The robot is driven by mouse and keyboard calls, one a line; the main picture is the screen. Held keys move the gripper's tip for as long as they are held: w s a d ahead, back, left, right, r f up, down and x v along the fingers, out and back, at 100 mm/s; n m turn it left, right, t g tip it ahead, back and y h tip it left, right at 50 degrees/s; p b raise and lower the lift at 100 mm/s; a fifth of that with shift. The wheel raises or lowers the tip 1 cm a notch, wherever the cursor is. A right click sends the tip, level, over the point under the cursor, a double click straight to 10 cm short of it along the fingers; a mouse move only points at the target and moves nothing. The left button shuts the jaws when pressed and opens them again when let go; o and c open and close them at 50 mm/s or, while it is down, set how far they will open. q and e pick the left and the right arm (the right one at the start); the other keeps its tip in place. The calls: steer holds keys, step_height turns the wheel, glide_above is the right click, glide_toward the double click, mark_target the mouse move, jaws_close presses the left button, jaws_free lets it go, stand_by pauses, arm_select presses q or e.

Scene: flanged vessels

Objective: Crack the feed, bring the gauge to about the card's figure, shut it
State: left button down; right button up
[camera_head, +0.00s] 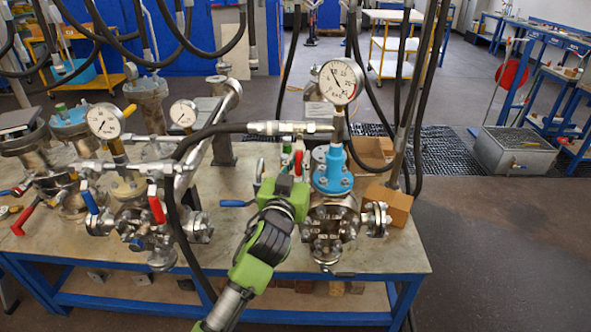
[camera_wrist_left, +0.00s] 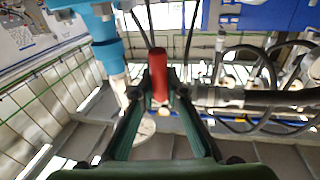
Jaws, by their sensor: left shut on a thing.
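My left gripper (camera_head: 291,181) reaches up from the bench front to the left side of a steel vessel with a blue top (camera_head: 333,172). It is shut on a red valve handle (camera_head: 298,162). In the left wrist view the red handle (camera_wrist_left: 158,78) stands upright between the two dark fingers, its lower part partly covered by them. A round white gauge (camera_head: 341,82) stands above the blue top; its needle points to the upper left, its figures too small to read. I cannot make out the card's figure. My right gripper is not in view.
A hose with a metal coupling (camera_head: 290,127) runs to the vessel from the left. A blue lever (camera_head: 237,203) juts out beside my gripper. Other vessels with gauges (camera_head: 104,121) crowd the bench's left. A cardboard box (camera_head: 388,203) sits right of the vessel. Black hoses hang from above.

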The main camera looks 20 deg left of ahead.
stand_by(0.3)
arm_select(q)
steer(key=c, duration=2)
jaws_free()
steer(key=shift+d, duration=0.1)
steer(key=shift+s+f, duration=0.1)
steer(key=shift+s, duration=0.25)
steer(key=s, duration=0.7)
steer(key=s+d, duration=0.1)
steer(key=s, duration=0.3)
steer(key=shift+s+f, duration=0.1)
steer(key=shift+f, duration=0.15)
